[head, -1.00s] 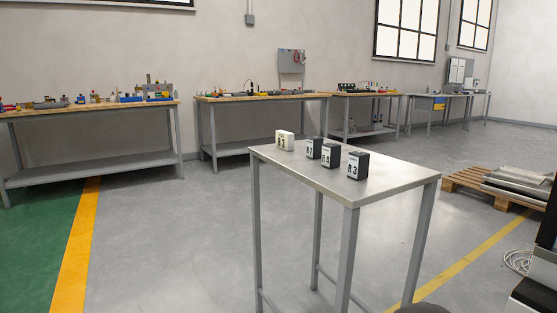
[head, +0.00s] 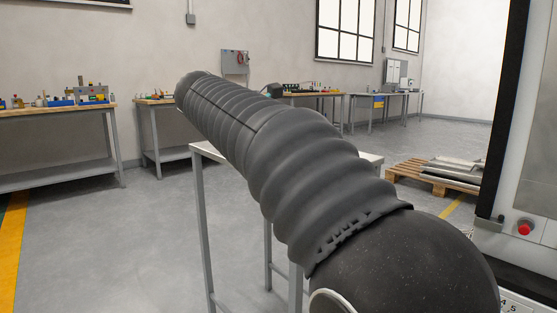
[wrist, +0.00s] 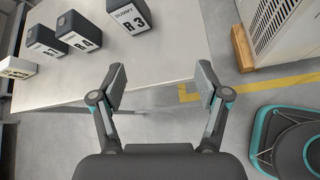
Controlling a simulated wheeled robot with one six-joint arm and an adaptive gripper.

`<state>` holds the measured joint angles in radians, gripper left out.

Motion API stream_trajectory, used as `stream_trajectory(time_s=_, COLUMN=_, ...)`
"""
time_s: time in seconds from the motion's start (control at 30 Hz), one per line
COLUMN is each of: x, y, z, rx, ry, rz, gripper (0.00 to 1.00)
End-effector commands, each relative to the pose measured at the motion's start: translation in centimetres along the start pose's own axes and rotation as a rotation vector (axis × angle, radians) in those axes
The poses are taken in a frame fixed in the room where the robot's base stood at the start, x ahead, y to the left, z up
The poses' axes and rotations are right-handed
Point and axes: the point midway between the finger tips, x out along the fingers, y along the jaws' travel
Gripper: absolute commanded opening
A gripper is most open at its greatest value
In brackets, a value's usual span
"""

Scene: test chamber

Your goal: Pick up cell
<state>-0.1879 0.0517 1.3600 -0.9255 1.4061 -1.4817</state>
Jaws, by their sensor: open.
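In the wrist view my gripper (wrist: 162,86) is open and empty, its two fingers spread above the near edge of a metal table (wrist: 170,50). A dark cell marked R 3 (wrist: 122,12) stands on the table beyond the left finger, apart from it. In the head view my arm hides all the cells and most of the table (head: 372,158); my gripper does not show there.
A wooden pallet with flat metal pieces (head: 440,176) lies on the floor right of the table. Workbenches with tools (head: 62,112) line the back wall. The table top directly ahead between my fingers is clear in the wrist view.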

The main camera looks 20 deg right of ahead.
Motion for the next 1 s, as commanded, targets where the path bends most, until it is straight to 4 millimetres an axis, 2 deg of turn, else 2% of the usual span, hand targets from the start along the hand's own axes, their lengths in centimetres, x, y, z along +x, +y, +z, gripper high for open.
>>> stream_trajectory(time_s=0.03, x=0.2, y=1.6, z=0.1, rx=-0.071, ry=-0.045, rz=-0.004, gripper=0.75)
stream_trajectory(time_s=0.1, x=0.1, y=3.3, z=0.8, rx=-0.164, ry=-0.105, rz=-0.019, gripper=0.75)
stream_trajectory(time_s=0.3, x=-0.3, y=5.8, z=2.0, rx=-0.315, ry=-0.204, rz=-0.057, gripper=0.75)
stream_trajectory(time_s=0.47, x=0.7, y=6.0, z=2.5, rx=-0.343, ry=-0.222, rz=-0.07, gripper=0.75)
stream_trajectory(time_s=0.8, x=6.4, y=5.8, z=3.8, rx=-0.341, ry=-0.221, rz=-0.068, gripper=0.75)
stream_trajectory(time_s=1.0, x=7.8, y=5.9, z=4.2, rx=-0.342, ry=-0.22, rz=-0.065, gripper=0.75)
